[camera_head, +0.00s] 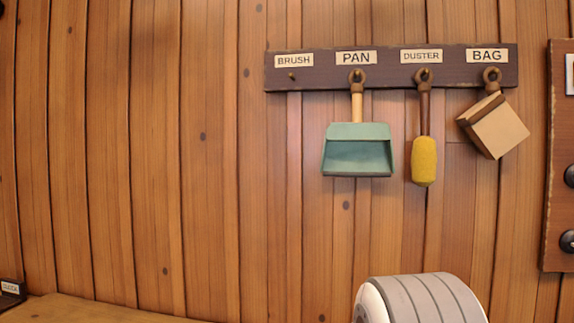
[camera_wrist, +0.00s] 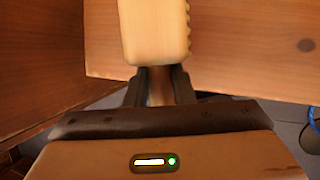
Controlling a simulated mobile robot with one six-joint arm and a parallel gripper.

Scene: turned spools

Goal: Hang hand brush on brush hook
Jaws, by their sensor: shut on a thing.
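The brush hook (camera_head: 292,76) is a small peg under the BRUSH label at the left end of the dark rack in the head view. Nothing hangs on it. In the wrist view, my gripper (camera_wrist: 160,86) is shut on the narrow neck or handle of the hand brush (camera_wrist: 153,30). The brush shows as a pale wooden block with a ridged right edge, reaching up out of the top of the picture. Its far end is cut off. Neither my gripper nor the brush shows in the head view, so their distance from the hook cannot be told.
The dark rack (camera_head: 320,86) also bears a green dustpan (camera_head: 358,135), a yellow duster (camera_head: 424,160) and a tan bag (camera_head: 493,125) on the hooks to the right. A second board (camera_head: 560,180) stands at the right edge. The plank wall left of the rack is clear.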

